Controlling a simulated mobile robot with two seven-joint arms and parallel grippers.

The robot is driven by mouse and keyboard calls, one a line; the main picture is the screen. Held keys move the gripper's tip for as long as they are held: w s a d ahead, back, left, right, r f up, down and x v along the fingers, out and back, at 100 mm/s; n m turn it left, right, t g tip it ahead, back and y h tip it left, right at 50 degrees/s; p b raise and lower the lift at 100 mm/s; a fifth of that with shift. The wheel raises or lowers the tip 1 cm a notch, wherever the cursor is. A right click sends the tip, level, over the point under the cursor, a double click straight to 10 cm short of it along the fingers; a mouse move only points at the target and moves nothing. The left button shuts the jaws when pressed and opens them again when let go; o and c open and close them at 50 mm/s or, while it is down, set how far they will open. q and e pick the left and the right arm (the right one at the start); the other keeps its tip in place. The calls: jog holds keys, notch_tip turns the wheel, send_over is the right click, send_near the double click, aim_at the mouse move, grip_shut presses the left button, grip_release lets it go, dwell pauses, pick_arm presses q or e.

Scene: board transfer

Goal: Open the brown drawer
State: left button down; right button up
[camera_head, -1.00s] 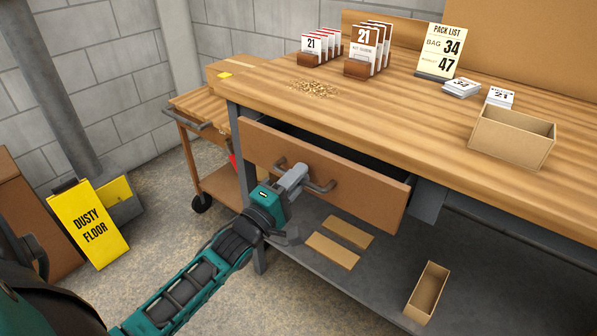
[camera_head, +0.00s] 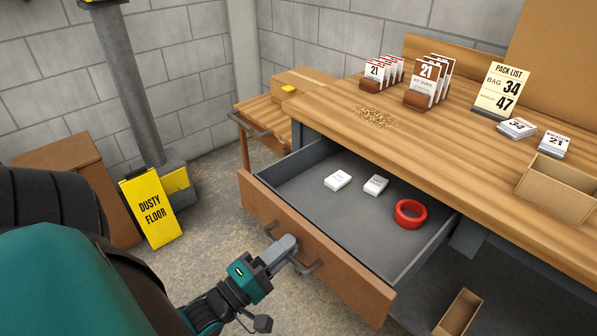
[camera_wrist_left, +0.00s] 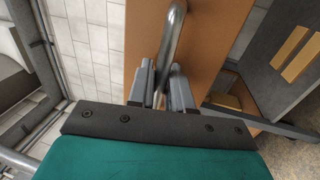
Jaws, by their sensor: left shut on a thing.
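The brown drawer (camera_head: 345,272) under the workbench stands pulled well out, and its grey inside shows. Two small white card stacks (camera_head: 338,180) and a red tape roll (camera_head: 410,214) lie in it. My left gripper (camera_head: 286,250) is at the drawer's front, shut on the metal bar handle (camera_head: 308,266). In the left wrist view, the two fingers (camera_wrist_left: 163,90) sit on either side of the handle bar (camera_wrist_left: 173,40), against the brown front. My right gripper is not in view.
The wooden workbench (camera_head: 470,150) carries card holders (camera_head: 428,80), a pack list sign (camera_head: 500,90), brown grains and an open box (camera_head: 558,188). A small cart (camera_head: 262,118) stands left of it. A yellow floor sign (camera_head: 148,208) stands on open floor at the left.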

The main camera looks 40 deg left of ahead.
pick_arm(q)
jog(key=shift+s+a, duration=0.1)
jog(key=shift+s, duration=0.3)
jog(key=c, duration=1.2)
grip_release()
jog(key=v, duration=1.3)
